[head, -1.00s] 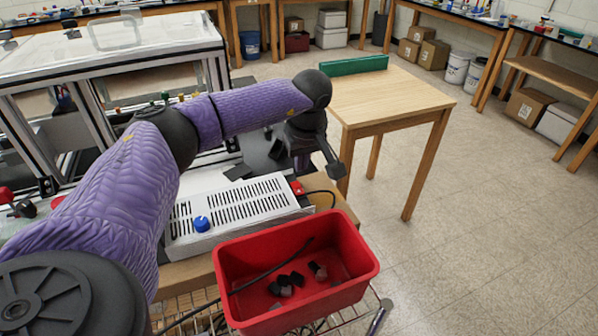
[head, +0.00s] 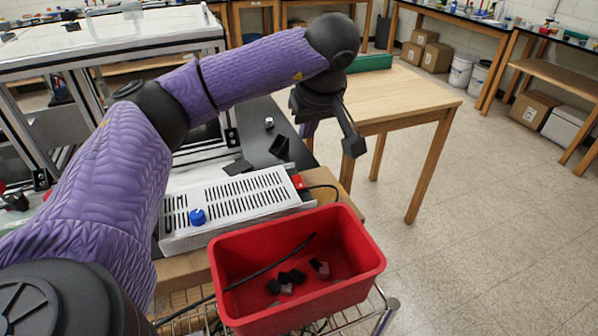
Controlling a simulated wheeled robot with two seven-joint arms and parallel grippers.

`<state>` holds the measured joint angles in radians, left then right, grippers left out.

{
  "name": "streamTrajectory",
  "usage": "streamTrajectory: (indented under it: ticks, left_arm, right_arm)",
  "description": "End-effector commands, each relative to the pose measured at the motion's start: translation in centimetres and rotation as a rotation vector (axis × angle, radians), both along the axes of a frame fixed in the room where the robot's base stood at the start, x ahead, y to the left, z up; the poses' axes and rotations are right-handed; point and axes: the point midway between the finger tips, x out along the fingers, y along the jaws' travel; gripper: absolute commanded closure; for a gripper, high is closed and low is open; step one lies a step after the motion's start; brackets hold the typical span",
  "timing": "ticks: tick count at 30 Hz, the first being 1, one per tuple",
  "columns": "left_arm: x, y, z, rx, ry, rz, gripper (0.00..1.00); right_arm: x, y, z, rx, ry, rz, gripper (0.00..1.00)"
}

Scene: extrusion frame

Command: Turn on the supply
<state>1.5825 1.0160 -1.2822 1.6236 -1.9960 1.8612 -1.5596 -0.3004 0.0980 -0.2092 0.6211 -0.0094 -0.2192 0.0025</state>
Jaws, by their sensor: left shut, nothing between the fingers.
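The supply (head: 235,207) is a light metal box with rows of dark vent slots, lying below the middle of the head view. A blue knob (head: 197,216) sits near its left end. A small red switch (head: 298,182) sits at its right end, with a black cable leaving beside it. Whether the switch is on or off is too small to tell. My left gripper (head: 354,146) is shut and empty. It appears above and to the right of the red switch, apart from it, in front of the wooden table. My right gripper is not in view.
A red bin (head: 240,296) with a cable and several small dark pieces stands in front of the supply. A wooden table (head: 405,98) with a green block (head: 372,62) is behind. Dark pieces (head: 279,147) lie on the black bench. The floor at right is clear.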

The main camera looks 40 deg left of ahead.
Motion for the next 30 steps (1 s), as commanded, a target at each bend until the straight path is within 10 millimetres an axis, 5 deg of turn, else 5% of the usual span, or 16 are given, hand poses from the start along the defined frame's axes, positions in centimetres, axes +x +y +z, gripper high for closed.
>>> streamTrajectory:
  ticks: [5,21,30]
  left_arm:
    - [0.1,0.1,-0.3,-0.002,0.001,0.000,1.00]
    - [1.9,3.8,-10.5,-0.001,0.005,-0.001,1.00]
    - [2.3,4.4,-13.1,-0.001,0.002,-0.001,1.00]
  right_arm:
    - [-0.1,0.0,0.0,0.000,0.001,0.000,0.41]
    - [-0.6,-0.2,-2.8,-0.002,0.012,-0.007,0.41]
    - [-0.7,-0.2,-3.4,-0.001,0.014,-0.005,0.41]
